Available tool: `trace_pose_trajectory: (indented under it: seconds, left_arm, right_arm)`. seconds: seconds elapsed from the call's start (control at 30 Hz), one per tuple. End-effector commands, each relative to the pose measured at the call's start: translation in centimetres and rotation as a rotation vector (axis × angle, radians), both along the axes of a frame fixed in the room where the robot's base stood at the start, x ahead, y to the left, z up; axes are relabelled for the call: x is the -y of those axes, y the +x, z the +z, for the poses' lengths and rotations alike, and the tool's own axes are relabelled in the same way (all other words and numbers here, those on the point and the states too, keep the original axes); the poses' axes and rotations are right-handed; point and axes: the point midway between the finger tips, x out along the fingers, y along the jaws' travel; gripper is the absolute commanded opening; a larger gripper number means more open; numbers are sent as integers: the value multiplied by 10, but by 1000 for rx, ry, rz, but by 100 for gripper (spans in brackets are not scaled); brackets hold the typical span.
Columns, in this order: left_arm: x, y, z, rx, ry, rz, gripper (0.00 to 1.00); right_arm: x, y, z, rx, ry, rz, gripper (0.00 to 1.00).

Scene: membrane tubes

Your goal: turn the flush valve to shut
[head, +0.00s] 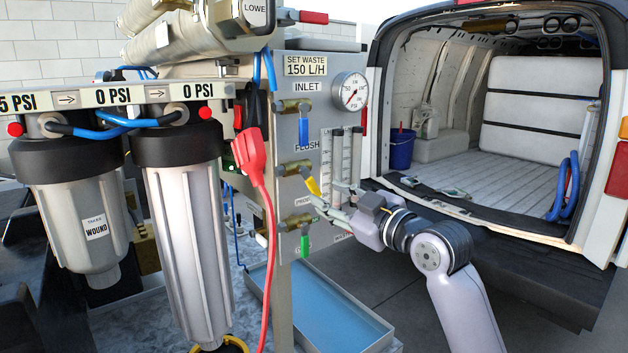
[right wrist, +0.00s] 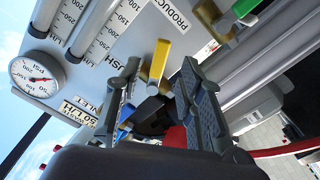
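The flush valve (head: 295,168) is a brass valve below the FLUSH label on the grey panel. Its yellow lever (head: 314,187) points down and slightly right in the head view. My right gripper (head: 330,206) is just right of and below this lever. In the right wrist view the yellow lever (right wrist: 159,62) shows in the gap between the two fingers, which are spread apart. I cannot tell whether either finger touches it. The valve body is largely hidden in the wrist view. My left gripper is not in view.
The inlet valve's blue lever (head: 303,130) hangs above, and a green lever (head: 305,245) hangs below. Flow tubes (head: 346,155) stand right of the lever. A red plug (head: 250,151) with its cable hangs left. A blue tray (head: 325,305) lies below the panel.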

Motion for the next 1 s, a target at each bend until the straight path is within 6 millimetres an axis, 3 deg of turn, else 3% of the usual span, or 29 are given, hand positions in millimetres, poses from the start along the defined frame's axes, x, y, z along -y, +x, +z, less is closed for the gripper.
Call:
trace_pose_trajectory:
  seconds: [0.2,0.4,0.77,1.0]
  left_arm:
    - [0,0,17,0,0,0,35]
    - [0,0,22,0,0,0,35]
    - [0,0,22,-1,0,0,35]
    - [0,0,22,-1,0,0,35]
  right_arm:
    - [-26,32,3,-2,1,2,35]
    - [-36,46,0,-2,0,1,35]
    - [-38,49,-1,0,0,0,35]
    - [-38,49,-1,0,0,0,19]
